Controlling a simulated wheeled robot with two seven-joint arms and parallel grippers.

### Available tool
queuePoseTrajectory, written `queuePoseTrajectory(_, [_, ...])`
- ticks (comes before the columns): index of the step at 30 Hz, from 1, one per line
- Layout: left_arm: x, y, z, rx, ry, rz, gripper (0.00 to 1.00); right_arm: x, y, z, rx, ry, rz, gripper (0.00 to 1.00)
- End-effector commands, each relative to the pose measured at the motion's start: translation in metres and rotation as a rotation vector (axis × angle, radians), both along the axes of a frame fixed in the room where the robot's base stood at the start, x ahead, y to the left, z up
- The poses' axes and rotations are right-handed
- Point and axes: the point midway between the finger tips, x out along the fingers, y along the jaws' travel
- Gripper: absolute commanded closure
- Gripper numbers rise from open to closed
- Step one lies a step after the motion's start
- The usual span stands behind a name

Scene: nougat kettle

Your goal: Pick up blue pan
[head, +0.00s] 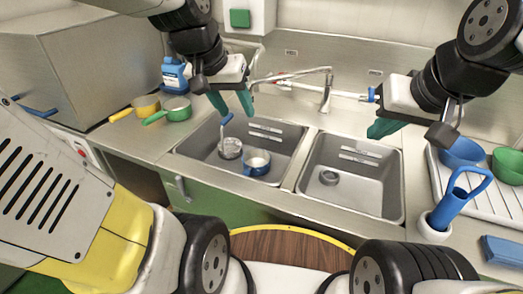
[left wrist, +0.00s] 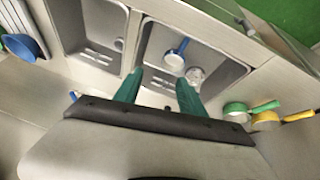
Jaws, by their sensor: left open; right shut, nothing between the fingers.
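The blue pan (head: 257,163) sits in the left sink basin, with its pale inside facing up. In the left wrist view the pan (left wrist: 174,61) lies beyond my fingertips, its blue handle pointing up and right. My left gripper (head: 231,104) is open and empty above the back of the left basin, apart from the pan. Its green fingers (left wrist: 158,84) are spread in the wrist view. My right gripper (head: 387,127) is shut and empty above the back of the right basin.
A clear or metallic cup (head: 230,149) stands left of the pan in the same basin (head: 209,132). The faucet (head: 326,93) stands behind the basins. Yellow (head: 146,105) and green (head: 177,109) pans sit on the left counter.

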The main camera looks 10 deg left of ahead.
Motion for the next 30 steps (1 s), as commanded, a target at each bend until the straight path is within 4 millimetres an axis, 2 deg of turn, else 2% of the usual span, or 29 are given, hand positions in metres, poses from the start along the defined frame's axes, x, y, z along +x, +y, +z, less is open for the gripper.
queuePoseTrajectory(1, [0.016,0.002,-0.010,0.006,0.035,-0.008,0.52,0.000,0.000,0.000,0.000,0.000,0.000,1.00])
queuePoseTrajectory(3, [0.037,0.005,-0.023,0.013,0.070,-0.021,0.52,0.000,0.000,0.000,0.000,0.000,0.000,1.00])
queuePoseTrajectory(8, [0.081,0.013,-0.062,0.026,0.150,-0.052,0.52,0.000,0.000,0.000,0.000,0.000,0.000,1.00])
queuePoseTrajectory(11, [0.107,0.018,-0.092,0.030,0.200,-0.072,0.52,0.000,0.000,0.000,0.000,0.000,0.000,1.00])
queuePoseTrajectory(15, [0.136,0.025,-0.143,0.032,0.271,-0.101,0.52,0.000,0.000,0.000,0.000,0.000,0.000,1.00])
queuePoseTrajectory(19, [0.158,0.033,-0.197,0.030,0.333,-0.128,0.52,0.000,0.000,0.000,0.000,0.000,0.000,1.00])
queuePoseTrajectory(24, [0.171,0.039,-0.259,0.024,0.397,-0.159,0.52,0.000,0.000,0.000,0.000,0.000,0.000,1.00])
queuePoseTrajectory(27, [0.174,0.042,-0.282,0.021,0.418,-0.170,0.52,0.000,0.000,0.000,0.000,0.000,0.000,1.00])
queuePoseTrajectory(30, [0.175,0.043,-0.295,0.020,0.429,-0.177,0.52,0.000,0.000,0.000,0.000,0.000,0.000,1.00])
